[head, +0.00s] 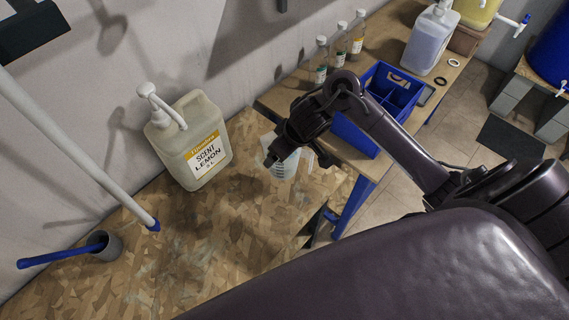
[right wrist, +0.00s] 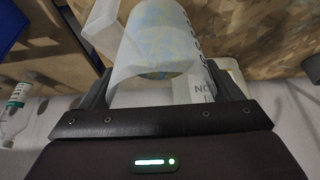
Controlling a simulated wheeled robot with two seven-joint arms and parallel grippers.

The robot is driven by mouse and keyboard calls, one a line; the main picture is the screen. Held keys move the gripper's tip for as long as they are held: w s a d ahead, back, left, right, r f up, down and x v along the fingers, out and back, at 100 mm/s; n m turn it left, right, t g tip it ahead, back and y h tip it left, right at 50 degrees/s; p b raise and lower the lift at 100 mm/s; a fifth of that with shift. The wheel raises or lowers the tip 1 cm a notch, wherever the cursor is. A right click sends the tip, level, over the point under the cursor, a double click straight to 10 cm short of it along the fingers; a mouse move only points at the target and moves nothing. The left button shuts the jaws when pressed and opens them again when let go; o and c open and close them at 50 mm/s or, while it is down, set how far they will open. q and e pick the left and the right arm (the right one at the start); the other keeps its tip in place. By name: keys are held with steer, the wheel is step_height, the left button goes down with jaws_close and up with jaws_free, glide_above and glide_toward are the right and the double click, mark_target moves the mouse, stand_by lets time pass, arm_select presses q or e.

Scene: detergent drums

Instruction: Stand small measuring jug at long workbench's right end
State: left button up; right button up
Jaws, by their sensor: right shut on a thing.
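The small measuring jug (head: 284,167) is translucent with dark graduation marks. In the head view it is over the right end of the long workbench (head: 250,235), which has a flake-board top. The jug looks roughly upright. I cannot tell whether its base touches the board. My left gripper is not in view.
A large lemon-scent pump bottle (head: 203,148) stands left of the jug by the wall. A blue crate (head: 362,137) and several clear bottles are on the adjoining bench to the right. A blue-handled tool (head: 62,256) lies in a grey cup at left. The front board is clear.

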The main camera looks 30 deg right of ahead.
mark_target(297, 158)
step_height(297, 158, down, 6)
steer(key=shift+d+r+b, duration=0.1)
steer(key=shift+r+b, duration=0.1)
steer(key=shift+b, duration=0.5)
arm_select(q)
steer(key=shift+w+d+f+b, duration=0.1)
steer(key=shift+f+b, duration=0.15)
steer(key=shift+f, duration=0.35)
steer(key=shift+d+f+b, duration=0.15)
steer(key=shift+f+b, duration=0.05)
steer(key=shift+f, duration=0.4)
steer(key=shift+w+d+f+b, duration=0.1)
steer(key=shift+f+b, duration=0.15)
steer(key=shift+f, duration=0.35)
arm_select(e)
steer(key=shift+f, duration=2.4)
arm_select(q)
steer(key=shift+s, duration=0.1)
arm_select(e)
steer(key=shift+f, duration=0.1)
steer(key=o, duration=1.2)
steer(key=shift+r, duration=0.3)
steer(key=p+v, duration=0.3)
steer(key=v, duration=0.8)
steer(key=shift+s+r, duration=0.1)
steer(key=shift+r, duration=0.2)
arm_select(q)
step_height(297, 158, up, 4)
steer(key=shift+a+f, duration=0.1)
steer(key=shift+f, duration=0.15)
